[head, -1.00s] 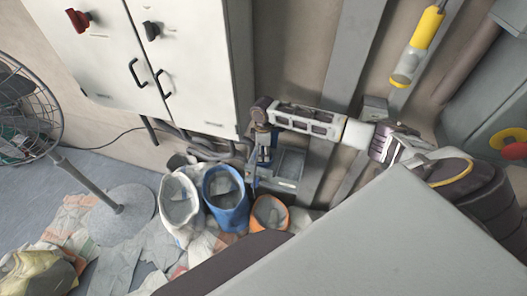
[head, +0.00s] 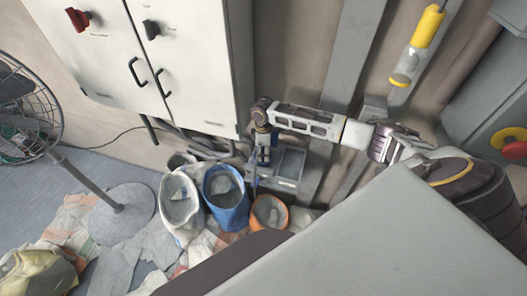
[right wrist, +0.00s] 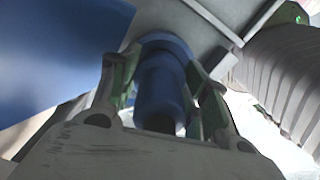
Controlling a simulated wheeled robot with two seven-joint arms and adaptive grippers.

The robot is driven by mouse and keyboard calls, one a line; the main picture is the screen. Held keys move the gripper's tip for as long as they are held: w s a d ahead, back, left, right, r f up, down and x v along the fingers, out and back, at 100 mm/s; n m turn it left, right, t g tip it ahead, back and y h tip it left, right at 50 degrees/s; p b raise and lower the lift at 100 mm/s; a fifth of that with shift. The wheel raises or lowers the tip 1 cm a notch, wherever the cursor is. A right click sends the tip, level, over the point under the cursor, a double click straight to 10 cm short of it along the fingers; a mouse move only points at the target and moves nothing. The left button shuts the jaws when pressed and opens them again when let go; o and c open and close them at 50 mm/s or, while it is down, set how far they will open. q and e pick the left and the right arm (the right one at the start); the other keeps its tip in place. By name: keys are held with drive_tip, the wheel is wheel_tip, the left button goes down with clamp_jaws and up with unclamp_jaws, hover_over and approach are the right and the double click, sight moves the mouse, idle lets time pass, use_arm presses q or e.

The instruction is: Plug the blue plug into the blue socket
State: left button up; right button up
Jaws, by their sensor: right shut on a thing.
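My right gripper (head: 263,160) points down at the grey box (head: 290,162) by the wall. In the right wrist view its fingers (right wrist: 163,90) are shut on the blue plug (right wrist: 160,88), one on each side. The plug's far end meets a wider blue ring (right wrist: 165,42) at a grey surface. I cannot tell whether this ring is the blue socket or part of the plug, nor how deep the plug sits. In the head view the plug is small and mostly hidden by the gripper. My left gripper is not in view.
White (head: 181,205), blue (head: 226,198) and orange (head: 269,213) containers of grey powder stand beside the box. A white cabinet (head: 190,70) is behind. A fan (head: 128,208) stands at left. A ribbed grey hose (right wrist: 285,80) shows in the wrist view.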

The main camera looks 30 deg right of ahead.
drive_tip(key=shift+f, duration=0.15)
drive_tip(key=o, duration=1.1)
drive_tip(key=shift+r, duration=6)
drive_tip(key=shift+s+f, duration=0.1)
